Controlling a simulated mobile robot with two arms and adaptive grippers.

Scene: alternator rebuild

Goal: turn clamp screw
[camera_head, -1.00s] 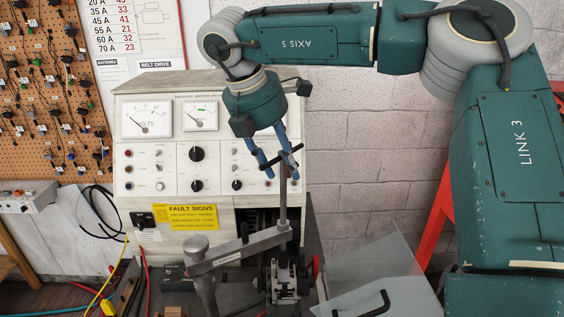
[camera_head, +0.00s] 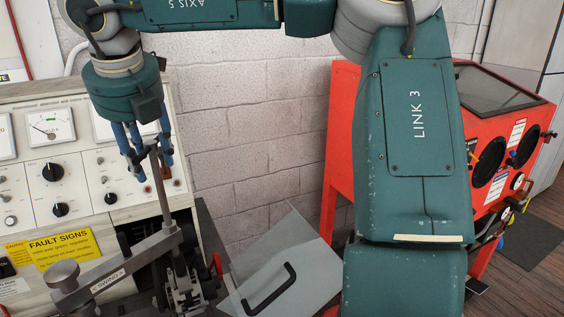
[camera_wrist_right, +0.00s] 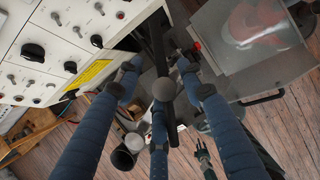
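The clamp screw (camera_head: 162,188) stands upright, slightly tilted in the head view, with a dark crossbar near its top. It rises from the end of the grey swing arm (camera_head: 130,262), above the metal clamp fixture (camera_head: 184,290). My right gripper (camera_head: 148,162) points down over the screw top, its blue fingers spread around the crossbar. In the right wrist view the fingers (camera_wrist_right: 160,95) are apart, with a round grey knob and a dark bar between them. I cannot tell whether any finger touches the screw.
The test bench panel (camera_head: 60,170) with meters and knobs stands close on the left. A clear guard with a black handle (camera_head: 270,288) lies right of the fixture. A red cabinet (camera_head: 500,130) stands at the right. A brick wall (camera_head: 260,130) is behind.

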